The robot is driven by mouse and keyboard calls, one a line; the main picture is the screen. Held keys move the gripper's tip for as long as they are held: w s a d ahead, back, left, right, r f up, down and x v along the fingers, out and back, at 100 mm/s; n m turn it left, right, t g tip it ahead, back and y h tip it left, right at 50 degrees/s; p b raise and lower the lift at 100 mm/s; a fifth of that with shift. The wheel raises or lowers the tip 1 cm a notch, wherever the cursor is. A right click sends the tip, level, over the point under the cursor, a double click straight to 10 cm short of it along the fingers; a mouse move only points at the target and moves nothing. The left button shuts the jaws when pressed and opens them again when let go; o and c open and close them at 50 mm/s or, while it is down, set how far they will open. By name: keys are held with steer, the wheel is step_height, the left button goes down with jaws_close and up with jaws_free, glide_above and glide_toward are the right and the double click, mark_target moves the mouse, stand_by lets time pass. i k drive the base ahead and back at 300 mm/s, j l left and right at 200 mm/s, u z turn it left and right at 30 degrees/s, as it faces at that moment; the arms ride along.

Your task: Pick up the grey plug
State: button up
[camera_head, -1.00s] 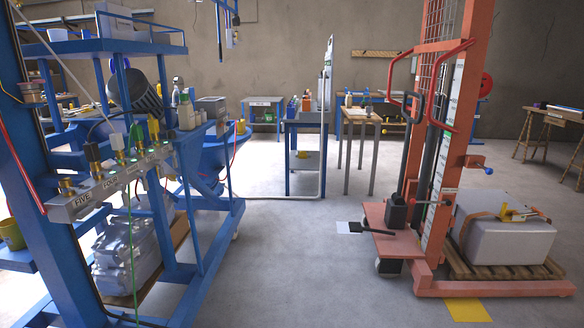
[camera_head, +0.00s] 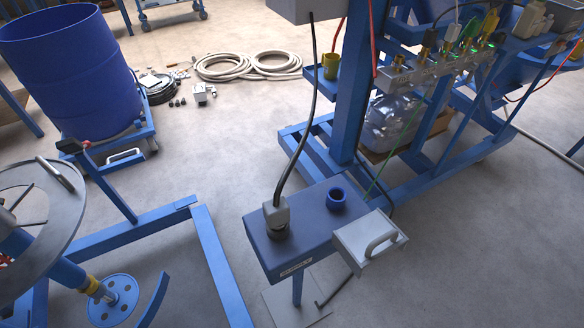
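A grey plug (camera_head: 277,214) sits upright on top of a dark blue box (camera_head: 318,222), left of its middle. A black cable rises from the plug toward a grey housing (camera_head: 304,8) at the top edge. The plug's lower end meets a dark round base on the box. A blue round socket (camera_head: 337,199) stands on the same box to the right of the plug. My gripper is not in view.
A grey piece with a handle (camera_head: 370,241) juts from the box's right side. A blue frame (camera_head: 215,265) and a large grey wheel (camera_head: 38,215) stand left. A blue barrel (camera_head: 70,75) and coiled hoses (camera_head: 248,66) are behind. Floor is clear at lower right.

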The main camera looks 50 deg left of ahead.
mark_target(276, 218)
steer(key=k+j+u, duration=0.1)
steer(key=u, duration=1.05)
steer(key=l+u, duration=0.1)
steer(key=u, duration=0.2)
steer(key=i+l+u, duration=0.1)
steer(key=u, duration=0.2)
